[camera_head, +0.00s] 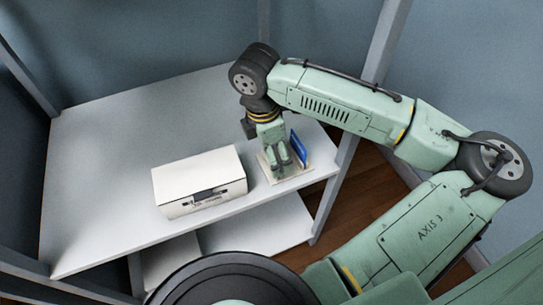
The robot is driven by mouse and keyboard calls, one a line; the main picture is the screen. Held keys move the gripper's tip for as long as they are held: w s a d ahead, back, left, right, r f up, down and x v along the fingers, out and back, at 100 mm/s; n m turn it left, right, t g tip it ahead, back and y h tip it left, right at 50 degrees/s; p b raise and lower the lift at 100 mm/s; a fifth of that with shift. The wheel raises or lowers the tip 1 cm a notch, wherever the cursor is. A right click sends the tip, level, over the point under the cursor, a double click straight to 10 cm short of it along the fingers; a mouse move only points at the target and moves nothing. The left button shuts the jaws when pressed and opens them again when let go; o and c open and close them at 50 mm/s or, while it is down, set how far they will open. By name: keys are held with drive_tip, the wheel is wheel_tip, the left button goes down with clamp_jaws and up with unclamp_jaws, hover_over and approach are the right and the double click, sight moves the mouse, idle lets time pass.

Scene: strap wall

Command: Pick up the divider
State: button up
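A thin blue upright panel (299,148), which appears to be the divider, stands at the right side of a small cream base (294,177) near the shelf's right end. My gripper (282,167) points down over this base, just left of the blue panel. Its dark fingers are low and hide part of the base. They are too small to tell whether they are open or shut, or whether they touch anything. I cannot see anything clearly held.
A white box (198,175) with a dark latch stands left of my gripper on the grey shelf (110,150). The shelf's left and back are clear. A grey post (388,42) rises behind my arm. A lower shelf (250,225) and brown floor (330,215) show below.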

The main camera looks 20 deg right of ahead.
drive_tip(key=c, duration=0.5)
drive_tip(key=shift+o, duration=0.2)
